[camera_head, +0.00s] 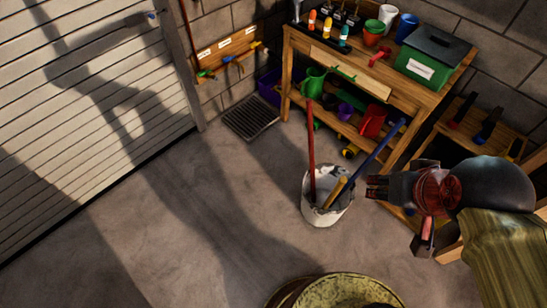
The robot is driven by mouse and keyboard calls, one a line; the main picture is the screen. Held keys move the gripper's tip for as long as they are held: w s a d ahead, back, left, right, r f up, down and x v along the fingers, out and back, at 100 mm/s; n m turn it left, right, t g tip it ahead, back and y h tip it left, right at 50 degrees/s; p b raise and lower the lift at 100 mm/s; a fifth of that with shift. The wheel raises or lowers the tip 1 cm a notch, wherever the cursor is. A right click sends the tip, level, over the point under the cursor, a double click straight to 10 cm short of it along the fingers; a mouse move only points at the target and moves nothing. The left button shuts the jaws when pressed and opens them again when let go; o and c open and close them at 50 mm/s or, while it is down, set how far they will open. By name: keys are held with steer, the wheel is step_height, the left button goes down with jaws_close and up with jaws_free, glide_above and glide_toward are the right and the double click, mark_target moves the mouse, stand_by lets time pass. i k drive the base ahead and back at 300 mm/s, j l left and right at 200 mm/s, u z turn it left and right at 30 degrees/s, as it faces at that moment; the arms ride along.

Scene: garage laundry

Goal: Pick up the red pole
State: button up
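The red pole (311,150) stands nearly upright, its lower end inside a white, stained bucket (325,217) on the concrete floor. A blue pole (376,154) leans out of the same bucket to the right. A shorter yellow pole (336,191) also leans in it. My dark gripper (372,187) comes in from the right, just right of the bucket and apart from the red pole. Nothing shows held in it. Its finger gap is too small and dark to tell.
A wooden workbench (345,65) with pots, bottles and a green box (430,62) stands behind the bucket. A yellowish round container (345,284) stands in front. A floor drain (250,117) lies back left. The left floor is clear beside the shutter door (75,120).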

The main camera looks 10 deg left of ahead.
mark_target(309, 101)
steer(key=u, duration=0.25)
steer(key=z, duration=1.25)
steer(key=u, duration=1.25)
steer(key=i+j+z, duration=0.1)
steer(key=i+j, duration=0.15)
steer(key=i+j+z, duration=0.1)
steer(key=j, duration=0.4)
steer(key=i+j, duration=0.35)
steer(key=i+j+z, duration=0.15)
steer(key=j, duration=0.25)
steer(key=i, duration=0.05)
